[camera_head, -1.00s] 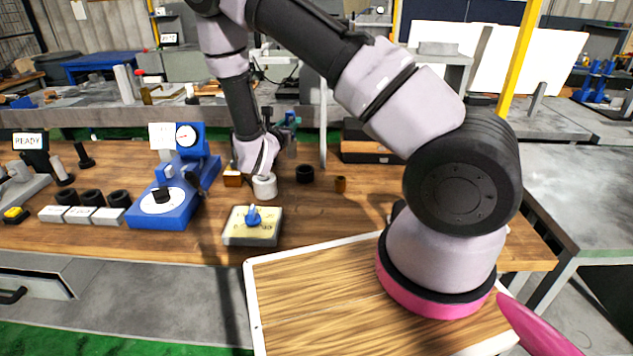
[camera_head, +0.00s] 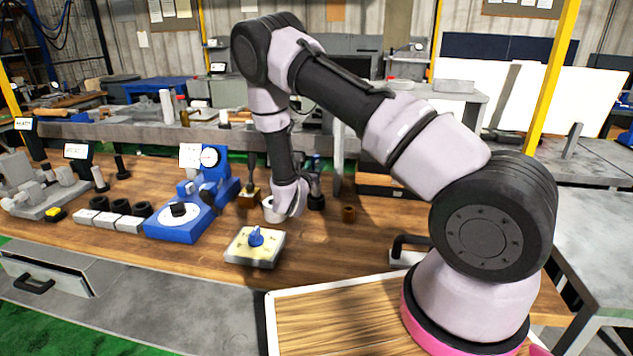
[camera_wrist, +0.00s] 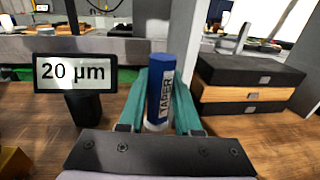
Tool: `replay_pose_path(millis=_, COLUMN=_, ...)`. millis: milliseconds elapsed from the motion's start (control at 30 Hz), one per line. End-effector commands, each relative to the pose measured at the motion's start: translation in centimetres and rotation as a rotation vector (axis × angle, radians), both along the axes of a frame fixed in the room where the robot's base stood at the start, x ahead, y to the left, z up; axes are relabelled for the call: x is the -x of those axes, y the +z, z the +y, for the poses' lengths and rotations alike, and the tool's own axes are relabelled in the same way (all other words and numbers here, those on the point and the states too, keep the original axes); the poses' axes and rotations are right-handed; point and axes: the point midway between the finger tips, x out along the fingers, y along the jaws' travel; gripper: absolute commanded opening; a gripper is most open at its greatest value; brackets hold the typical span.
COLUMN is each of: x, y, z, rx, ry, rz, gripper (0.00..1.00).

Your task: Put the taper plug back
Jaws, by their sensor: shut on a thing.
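The taper plug (camera_wrist: 160,85) is a blue cylinder with a pale label reading "TAPER" in the wrist view. It stands upright between the teal fingers of my gripper (camera_wrist: 158,98), which is shut on it. In the head view my gripper (camera_head: 316,168) is small, partly behind my forearm, above the far part of the wooden bench (camera_head: 345,250). Whether the plug touches anything below cannot be told.
A black and wooden case (camera_wrist: 245,92) stands close on the right, and a "20 µm" sign (camera_wrist: 73,73) on the left. The front bench is mostly clear.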

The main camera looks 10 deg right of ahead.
Motion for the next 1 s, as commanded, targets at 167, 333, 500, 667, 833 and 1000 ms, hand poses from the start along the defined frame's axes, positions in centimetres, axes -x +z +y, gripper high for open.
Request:
replay_pose_path(millis=167, x=0.0, y=-1.2, z=0.0, rx=0.0, ry=0.0, rz=-0.001, gripper=0.0)
replay_pose_path(millis=333, x=0.0, y=-3.6, z=0.0, rx=0.0, ry=-0.001, rz=0.0, gripper=0.0)
replay_pose_path(millis=500, x=0.0, y=-4.2, z=0.0, rx=-0.002, ry=0.0, rz=-0.003, gripper=0.0)
replay_pose_path(millis=667, x=0.0, y=-4.2, z=0.0, rx=-0.001, ry=0.0, rz=-0.003, gripper=0.0)
replay_pose_path(millis=833, x=0.0, y=-4.5, z=0.1, rx=-0.001, ry=0.001, rz=-0.001, gripper=0.59)
replay_pose_path(millis=1000, x=0.0, y=-4.5, z=0.0, rx=-0.001, ry=0.0, rz=-0.001, gripper=0.62)
